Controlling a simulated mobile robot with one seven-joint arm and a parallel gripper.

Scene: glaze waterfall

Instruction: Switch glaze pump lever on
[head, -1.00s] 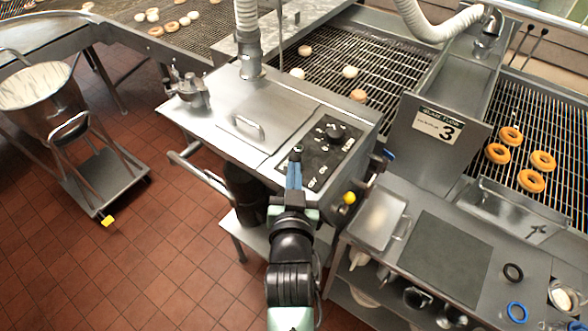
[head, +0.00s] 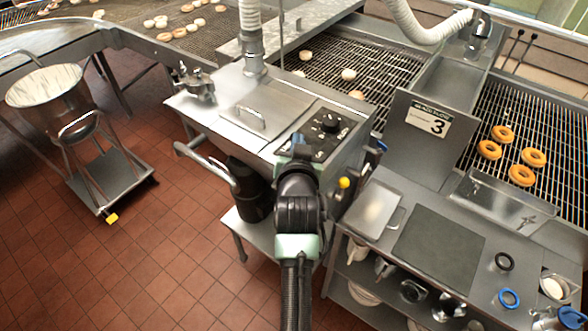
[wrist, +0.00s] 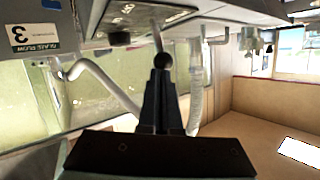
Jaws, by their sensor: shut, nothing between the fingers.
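The black control panel (head: 345,130) is on the steel machine's top in the head view, with a round black knob (head: 328,122) on it. In the wrist view a thin metal lever (wrist: 156,35) ends in a dark ball knob (wrist: 166,60). The ball is right at the tips of my gripper (wrist: 161,72); I cannot tell whether they touch. The gripper is shut, with nothing between the fingers. In the head view my gripper (head: 298,143) is at the panel's near left part, and my arm hides the lever there.
A yellow ball (head: 344,183) sticks out at the machine's right side. A steel side table (head: 462,290) stands right, and a bucket trolley (head: 108,175) left. A white hose (wrist: 105,85) and a number 3 sign (wrist: 32,35) show in the wrist view.

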